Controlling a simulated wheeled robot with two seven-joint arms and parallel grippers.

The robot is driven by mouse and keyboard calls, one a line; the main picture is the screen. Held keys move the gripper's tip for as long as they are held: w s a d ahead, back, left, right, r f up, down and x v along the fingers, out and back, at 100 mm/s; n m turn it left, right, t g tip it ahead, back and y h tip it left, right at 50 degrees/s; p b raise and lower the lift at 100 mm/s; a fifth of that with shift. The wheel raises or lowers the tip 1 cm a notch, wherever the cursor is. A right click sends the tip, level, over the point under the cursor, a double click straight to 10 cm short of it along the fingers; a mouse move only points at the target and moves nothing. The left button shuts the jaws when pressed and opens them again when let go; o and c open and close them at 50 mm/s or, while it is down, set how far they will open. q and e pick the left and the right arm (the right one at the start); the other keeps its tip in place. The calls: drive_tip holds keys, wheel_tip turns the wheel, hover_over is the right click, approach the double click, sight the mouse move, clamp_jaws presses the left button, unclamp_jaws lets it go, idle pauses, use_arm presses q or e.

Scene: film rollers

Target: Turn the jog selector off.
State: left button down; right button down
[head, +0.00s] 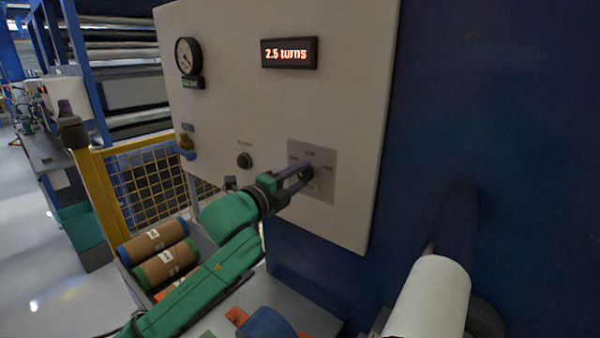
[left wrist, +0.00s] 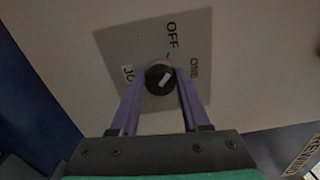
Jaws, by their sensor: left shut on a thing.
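The jog selector (left wrist: 153,81) is a round black knob with a white pointer mark, on a grey plate (left wrist: 117,43) on the pale panel. The plate carries the words OFF at the top, JOG, partly hidden, at the left, and ONE at the right in the left wrist view. The white mark slants from lower left to upper right, not squarely at OFF. My left gripper (head: 306,172) is shut on the knob, one purple finger on each side; the fingers also show in the left wrist view (left wrist: 160,88). My right gripper is out of view.
The panel (head: 225,100) carries a gauge (head: 188,56), a display (head: 289,53) reading 2.5 turns and a black button (head: 245,160). Brown rollers (head: 153,241) lie below at left, near a yellow mesh guard (head: 150,185). A white roll (head: 432,295) stands at lower right.

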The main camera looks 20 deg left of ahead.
use_arm(q)
drive_tip(key=shift+f+n+p, duration=0.1)
drive_tip(key=shift+n+p, duration=0.25)
drive_tip(key=shift+n, duration=0.95)
drive_tip(key=shift+c, duration=1.9)
unclamp_jaws()
drive_tip(key=shift+s+a, duration=0.1)
drive_tip(key=b+v, duration=0.7)
drive_tip(key=v, duration=0.7)
drive_tip(key=shift+s+b, duration=0.2)
drive_tip(key=shift+b, duration=0.2)
